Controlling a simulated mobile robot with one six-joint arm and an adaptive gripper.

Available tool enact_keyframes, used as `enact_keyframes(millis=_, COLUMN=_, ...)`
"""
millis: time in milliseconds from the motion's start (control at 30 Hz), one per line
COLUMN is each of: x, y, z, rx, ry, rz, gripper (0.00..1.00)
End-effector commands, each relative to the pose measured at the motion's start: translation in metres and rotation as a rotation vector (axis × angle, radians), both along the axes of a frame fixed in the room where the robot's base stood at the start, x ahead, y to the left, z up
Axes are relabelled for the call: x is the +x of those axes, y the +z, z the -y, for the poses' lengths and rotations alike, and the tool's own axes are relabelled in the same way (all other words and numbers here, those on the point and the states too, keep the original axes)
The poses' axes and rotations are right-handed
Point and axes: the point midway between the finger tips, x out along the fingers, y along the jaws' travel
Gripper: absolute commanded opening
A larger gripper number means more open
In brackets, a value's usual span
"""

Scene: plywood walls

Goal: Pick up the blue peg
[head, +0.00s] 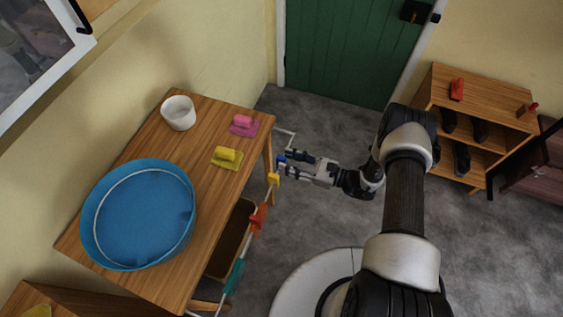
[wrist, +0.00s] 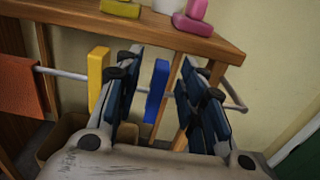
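The blue peg (wrist: 155,91) hangs upright on a thin white rail beside the table. It also shows small in the head view (head: 281,159), at the tips of my gripper (head: 287,164). In the wrist view my gripper (wrist: 163,95) is open, with one dark finger on each side of the blue peg. The peg stands nearer the left finger, and a clear gap shows towards the right finger. I cannot tell whether the peg lies fully between the fingertips in depth.
A yellow peg (wrist: 98,76) sits on the rail just left of the left finger. The wooden table (head: 205,190) with a blue basin (head: 93,245) stands close. Open floor lies right.

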Motion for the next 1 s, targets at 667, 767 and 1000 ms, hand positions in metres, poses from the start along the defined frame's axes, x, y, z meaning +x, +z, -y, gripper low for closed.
enact_keyframes(millis=667, x=0.012, y=-0.001, z=-0.029, rx=0.0, ry=0.0, rz=0.0, gripper=0.25)
enact_keyframes(millis=767, x=0.012, y=-0.001, z=-0.029, rx=0.0, ry=0.0, rz=0.0, gripper=0.18)
enact_keyframes(millis=1000, x=0.012, y=-0.001, z=-0.029, rx=0.0, ry=0.0, rz=0.0, gripper=0.02)
